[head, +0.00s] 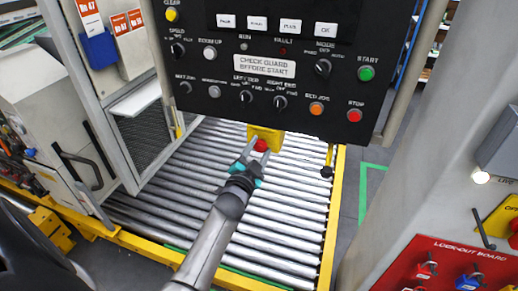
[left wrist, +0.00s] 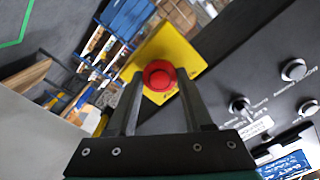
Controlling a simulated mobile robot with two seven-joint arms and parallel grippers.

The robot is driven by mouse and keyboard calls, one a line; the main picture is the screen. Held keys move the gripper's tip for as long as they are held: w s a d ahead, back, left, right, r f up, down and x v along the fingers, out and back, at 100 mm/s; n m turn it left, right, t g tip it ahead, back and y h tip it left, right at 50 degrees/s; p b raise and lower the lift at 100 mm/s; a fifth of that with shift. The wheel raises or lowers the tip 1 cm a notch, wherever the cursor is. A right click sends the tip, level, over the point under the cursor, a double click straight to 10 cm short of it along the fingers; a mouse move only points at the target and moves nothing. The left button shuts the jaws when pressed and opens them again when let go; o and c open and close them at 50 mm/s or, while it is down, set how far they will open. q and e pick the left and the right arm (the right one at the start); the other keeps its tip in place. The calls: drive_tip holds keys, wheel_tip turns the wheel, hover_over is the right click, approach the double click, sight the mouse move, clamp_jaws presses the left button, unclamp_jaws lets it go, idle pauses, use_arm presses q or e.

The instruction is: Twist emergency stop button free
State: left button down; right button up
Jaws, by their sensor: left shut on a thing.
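The red emergency stop button (head: 261,145) sits on a yellow box (head: 266,134) at the bottom edge of the black control panel. In the left wrist view the round red button (left wrist: 159,76) stands between my fingers, with the yellow plate (left wrist: 176,52) behind it. My left gripper (head: 250,152) reaches up from below and is shut on the button; it also shows in the left wrist view (left wrist: 158,88). Whether the button is pressed in or released cannot be told. My right gripper is not in view.
The black control panel (head: 270,118) with several knobs and buttons hangs over the grey roller conveyor (head: 180,190). A grey cabinet (head: 45,110) stands at the left. A red lock-out board (head: 450,262) is at the lower right.

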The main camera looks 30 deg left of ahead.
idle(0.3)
use_arm(q)
drive_tip(key=shift+c, duration=1.5)
unclamp_jaws()
drive_tip(key=shift+s, duration=0.15)
drive_tip(key=p+v, duration=0.1)
drive_tip(key=v, duration=1.4)
drive_tip(key=shift+d, duration=0.15)
